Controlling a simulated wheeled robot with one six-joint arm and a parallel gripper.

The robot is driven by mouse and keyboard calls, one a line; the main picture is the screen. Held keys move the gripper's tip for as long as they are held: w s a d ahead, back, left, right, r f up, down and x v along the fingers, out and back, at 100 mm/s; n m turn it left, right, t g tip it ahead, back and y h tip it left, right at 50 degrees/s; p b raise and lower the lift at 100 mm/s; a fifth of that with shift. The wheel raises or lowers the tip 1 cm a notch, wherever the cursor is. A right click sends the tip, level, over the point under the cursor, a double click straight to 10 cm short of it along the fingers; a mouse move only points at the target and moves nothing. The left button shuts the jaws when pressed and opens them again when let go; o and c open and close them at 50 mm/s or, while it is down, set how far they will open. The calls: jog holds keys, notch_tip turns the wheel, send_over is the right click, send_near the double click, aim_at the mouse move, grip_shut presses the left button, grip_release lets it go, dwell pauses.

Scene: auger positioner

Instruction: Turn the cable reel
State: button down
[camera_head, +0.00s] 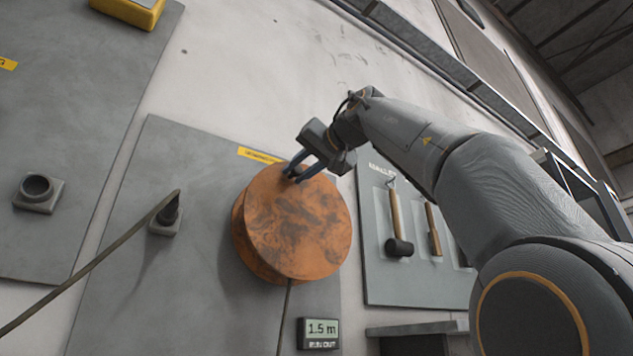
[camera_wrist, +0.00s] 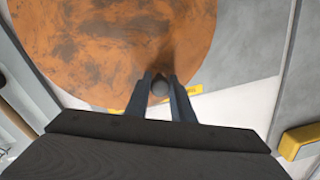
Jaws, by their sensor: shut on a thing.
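The cable reel (camera_head: 295,228) is a round, rust-orange disc mounted on a grey wall panel. It fills the upper left of the wrist view (camera_wrist: 100,45). My gripper (camera_head: 296,174) is at the reel's upper edge. In the wrist view my gripper (camera_wrist: 160,84) is shut on a small grey round knob (camera_wrist: 160,87) near the reel's rim. A dark cable (camera_head: 285,318) hangs from the reel's underside. A small display (camera_head: 319,333) below the reel reads "1.5 m RUN OUT".
Another round socket (camera_head: 38,192) is farther left. Hammers (camera_head: 397,225) hang on a board at right. A yellow box (camera_head: 128,10) is at upper left.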

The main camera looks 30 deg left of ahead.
jog(key=shift+a, duration=0.1)
dwell(0.3)
jog(key=c, duration=1.5)
grip_release()
jog(key=shift+c, duration=0.2)
jog(key=shift+w, duration=0.1)
jog(key=shift+d, duration=0.2)
